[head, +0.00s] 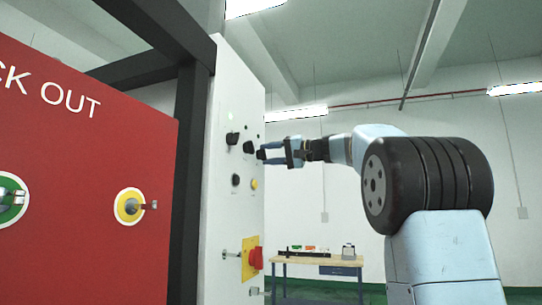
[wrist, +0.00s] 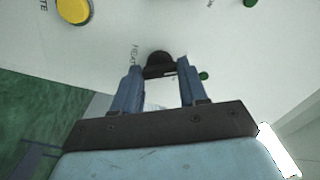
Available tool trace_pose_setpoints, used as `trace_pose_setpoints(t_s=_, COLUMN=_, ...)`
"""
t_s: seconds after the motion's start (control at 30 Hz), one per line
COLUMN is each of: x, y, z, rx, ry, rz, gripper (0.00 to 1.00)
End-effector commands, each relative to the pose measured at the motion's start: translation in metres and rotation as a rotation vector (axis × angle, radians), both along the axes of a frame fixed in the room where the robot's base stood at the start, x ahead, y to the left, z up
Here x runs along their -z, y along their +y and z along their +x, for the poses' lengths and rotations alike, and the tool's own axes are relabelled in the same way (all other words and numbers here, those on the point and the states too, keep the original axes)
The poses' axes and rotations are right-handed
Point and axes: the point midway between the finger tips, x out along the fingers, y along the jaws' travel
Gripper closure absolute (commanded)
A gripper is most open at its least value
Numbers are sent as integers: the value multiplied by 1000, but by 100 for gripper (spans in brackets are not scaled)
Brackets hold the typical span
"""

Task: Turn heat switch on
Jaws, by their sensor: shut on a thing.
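The heat switch (wrist: 159,60) is a black knob on the white panel, with the lettering "HEAT" beside it in the wrist view. My gripper (wrist: 160,72) is at the panel, its two blue fingers on either side of the knob and shut on it. In the head view my gripper (head: 263,153) reaches in from the right to the panel face. The fingers partly hide the knob there, so its angle is hard to tell.
The white control panel (head: 226,215) carries other black knobs (head: 235,180), a yellow button (head: 254,184) and a red switch on a yellow plate (head: 256,258). A red lockout board (head: 80,240) stands at left. A workbench (head: 310,262) stands behind, with open room around my arm.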

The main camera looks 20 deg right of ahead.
Motion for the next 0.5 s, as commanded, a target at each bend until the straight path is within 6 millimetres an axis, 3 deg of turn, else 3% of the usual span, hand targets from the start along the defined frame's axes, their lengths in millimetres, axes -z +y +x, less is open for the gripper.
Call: trace_pose_setpoints(t_s=0.5, x=4, y=-2, z=2, rx=2, ry=290, rz=205, gripper=88)
